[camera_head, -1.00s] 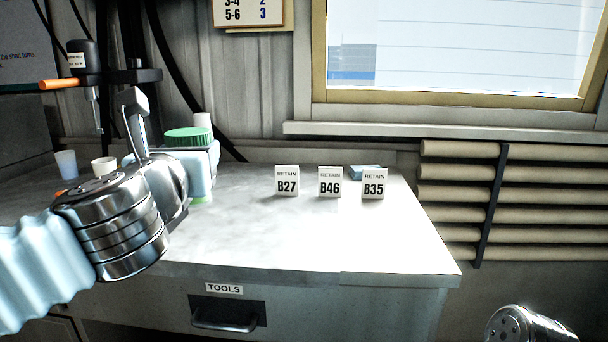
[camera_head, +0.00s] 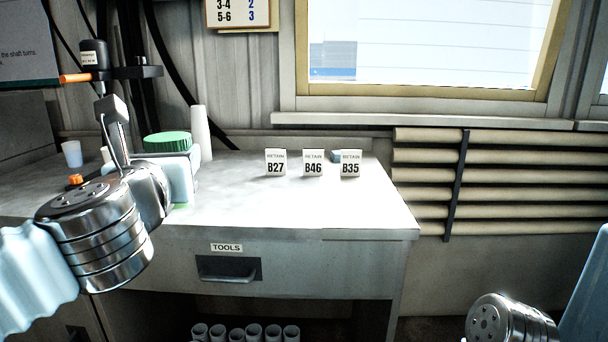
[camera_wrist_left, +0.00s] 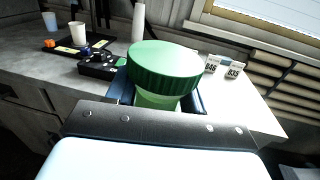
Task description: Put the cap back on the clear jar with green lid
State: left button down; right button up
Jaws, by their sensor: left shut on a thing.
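The green lid (camera_head: 167,142) shows at the left of the head view, above my left gripper (camera_head: 178,172). In the left wrist view the lid (camera_wrist_left: 163,66) sits on top of a jar (camera_wrist_left: 157,100) that looks pale green, and the two look close to level. My left gripper (camera_wrist_left: 157,92) is shut around the jar below the lid. Most of the jar is hidden by the lid and the gripper, so I cannot tell how tightly the lid sits. Only part of my right arm shows at the lower right, and its fingers are out of view.
A tall white cup stack (camera_head: 201,135) stands behind the jar. Cards B27 (camera_head: 275,163), B46 (camera_head: 313,163) and B35 (camera_head: 350,163) stand on the bench (camera_head: 270,205). The bench front is clear. A black tray (camera_wrist_left: 72,48) and a small black device (camera_wrist_left: 98,66) are left of the jar.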

pick_arm(q)
jog(key=shift+w+f, duration=0.2)
jog(key=shift+f, duration=0.3)
jog(key=shift+s+f, duration=0.1)
jog(key=shift+f, duration=0.2)
jog(key=w+f+n+g+y, duration=0.1)
jog(key=f+n+g+y, duration=0.1)
jog(key=f, duration=1.5)
jog(key=w+f+n+g+y, duration=0.1)
jog(key=f+n+y, duration=0.3)
jog(key=f, duration=1.3)
jog(key=w+a+f+n+g+y, duration=0.1)
jog(key=f+y, duration=0.4)
jog(key=f, duration=1.1)
jog(key=shift+f+n+g+y, duration=0.4)
jog(key=shift+n+g, duration=0.5)
jog(key=shift+g, duration=0.3)
jog(key=shift+a, duration=0.15)
jog(key=w+d+f+m+t+h, duration=0.2)
jog(key=d+m+t+h, duration=0.4)
jog(key=d, duration=1)
jog(key=m+h, duration=0.2)
jog(key=h, duration=0.2)
jog(key=shift+h, duration=0.3)
jog(key=shift+a, duration=0.1)
